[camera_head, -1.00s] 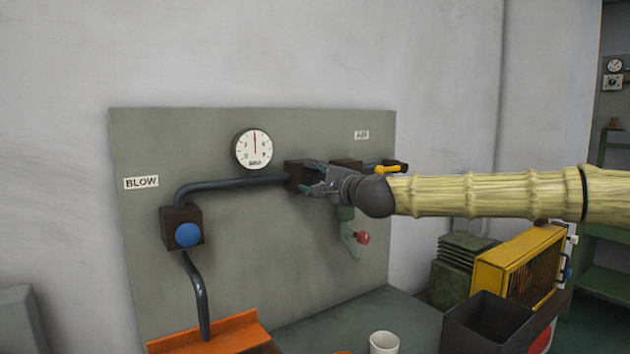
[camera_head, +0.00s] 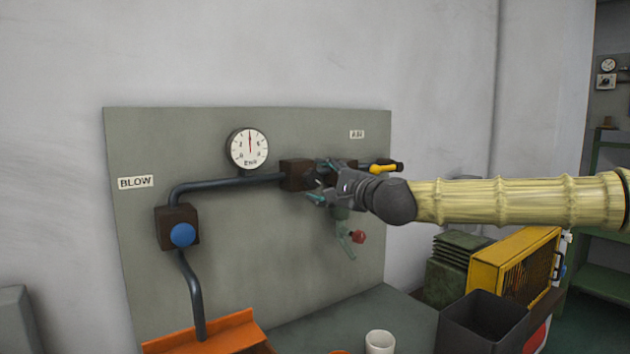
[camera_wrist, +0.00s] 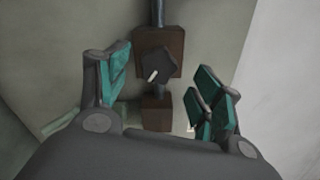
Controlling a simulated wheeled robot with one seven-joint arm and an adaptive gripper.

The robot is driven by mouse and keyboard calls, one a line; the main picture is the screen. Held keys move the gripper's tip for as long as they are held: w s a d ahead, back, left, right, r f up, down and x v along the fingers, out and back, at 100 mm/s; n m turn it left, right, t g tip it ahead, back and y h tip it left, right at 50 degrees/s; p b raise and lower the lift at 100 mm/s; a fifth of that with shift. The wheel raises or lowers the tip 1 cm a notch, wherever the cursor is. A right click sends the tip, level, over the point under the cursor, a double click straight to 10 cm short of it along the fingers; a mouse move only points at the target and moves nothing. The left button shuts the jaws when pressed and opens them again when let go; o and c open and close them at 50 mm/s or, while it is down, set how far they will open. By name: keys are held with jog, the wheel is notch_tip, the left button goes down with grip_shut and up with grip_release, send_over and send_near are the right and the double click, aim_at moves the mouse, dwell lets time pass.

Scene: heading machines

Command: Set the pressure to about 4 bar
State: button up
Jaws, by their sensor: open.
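The round white pressure gauge (camera_head: 248,148) is at the top of the grey board, its needle pointing about straight up. Its figures are too small to read surely. A dark knob with a white mark (camera_wrist: 157,66) sits on a brown block (camera_wrist: 143,40) in the wrist view. My gripper (camera_head: 322,182) is open in front of the brown blocks (camera_head: 294,175) and partly hides them in the head view. In the wrist view its teal-padded fingers (camera_wrist: 162,78) stand apart on either side of the knob, with nothing held.
A blue button (camera_head: 183,234) is at the left under BLOW. A white cup (camera_head: 379,342), a dark bin (camera_head: 485,322) and a yellow case (camera_head: 515,265) stand below.

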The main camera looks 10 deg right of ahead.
jog(key=v, duration=0.6)
dwell(0.3)
